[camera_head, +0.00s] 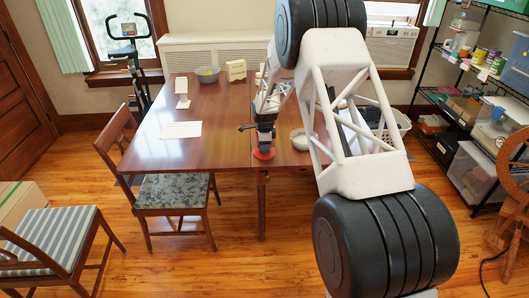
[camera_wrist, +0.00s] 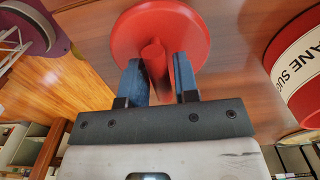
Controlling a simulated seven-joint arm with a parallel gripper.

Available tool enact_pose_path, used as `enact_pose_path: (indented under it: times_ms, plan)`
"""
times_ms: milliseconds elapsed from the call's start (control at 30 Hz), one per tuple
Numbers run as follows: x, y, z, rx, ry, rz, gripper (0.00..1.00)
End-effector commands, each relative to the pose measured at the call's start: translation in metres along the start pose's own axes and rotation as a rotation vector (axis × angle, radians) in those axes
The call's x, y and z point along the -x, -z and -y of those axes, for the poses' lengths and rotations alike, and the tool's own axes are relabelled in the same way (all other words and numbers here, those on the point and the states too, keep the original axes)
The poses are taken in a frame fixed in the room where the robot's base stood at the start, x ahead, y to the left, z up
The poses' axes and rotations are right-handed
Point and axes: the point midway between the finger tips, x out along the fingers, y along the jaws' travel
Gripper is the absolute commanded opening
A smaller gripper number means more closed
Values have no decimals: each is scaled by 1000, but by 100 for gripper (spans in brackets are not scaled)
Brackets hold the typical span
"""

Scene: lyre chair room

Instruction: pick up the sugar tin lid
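The sugar tin lid is a round red disc (camera_head: 264,154) with a red knob, near the front edge of the wooden table. In the wrist view the lid (camera_wrist: 185,25) fills the top middle. My gripper (camera_wrist: 160,68) has its two blue fingers on either side of the knob (camera_wrist: 154,58). The left finger is close to or touching the knob; a narrow gap shows at the right finger. In the head view my gripper (camera_head: 265,146) is right above the lid. The red sugar tin (camera_wrist: 298,75) with a white label stands at the right in the wrist view.
The wooden table (camera_head: 215,125) bears a white sheet (camera_head: 181,130), a white stand (camera_head: 182,92), a bowl (camera_head: 208,74) and a grey round dish (camera_head: 302,139). A chair (camera_head: 172,190) stands at its front left. My arm hides the table's right part.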

Motion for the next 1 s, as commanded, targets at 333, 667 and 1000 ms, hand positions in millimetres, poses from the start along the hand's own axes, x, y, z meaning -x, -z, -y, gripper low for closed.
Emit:
enact_pose_path:
  times_ms: [333,667,1000]
  plan:
    - [0,0,0,0,0,0,0]
    - [4,0,0,0,1,0,0]
    - [37,0,1,0,3,0,0]
